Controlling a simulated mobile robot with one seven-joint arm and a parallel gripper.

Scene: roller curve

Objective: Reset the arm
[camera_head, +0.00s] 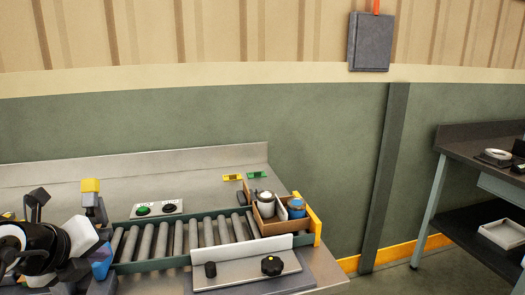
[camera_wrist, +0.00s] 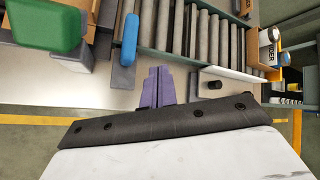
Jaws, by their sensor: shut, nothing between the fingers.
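My gripper (camera_wrist: 157,80) shows in the wrist view as two purple fingers pressed together, with nothing between them. It is over the grey worktop, near the front side of the roller conveyor (camera_wrist: 200,30). In the head view, black and white parts of my arm fill the lower left corner, and the fingertips are not clear there. The conveyor (camera_head: 160,240) runs across the metal table to the right of my arm. A brown box (camera_head: 268,223) with a white-topped container and a blue jar stands at its right end.
A button panel (camera_head: 157,209) sits behind the rollers, and a knob panel (camera_head: 246,271) in front. A yellow-topped post (camera_head: 91,200) stands close to my arm. A blue block (camera_wrist: 130,40) and a green block (camera_wrist: 50,26) are near my fingers. A dark workbench (camera_head: 470,150) stands at the right.

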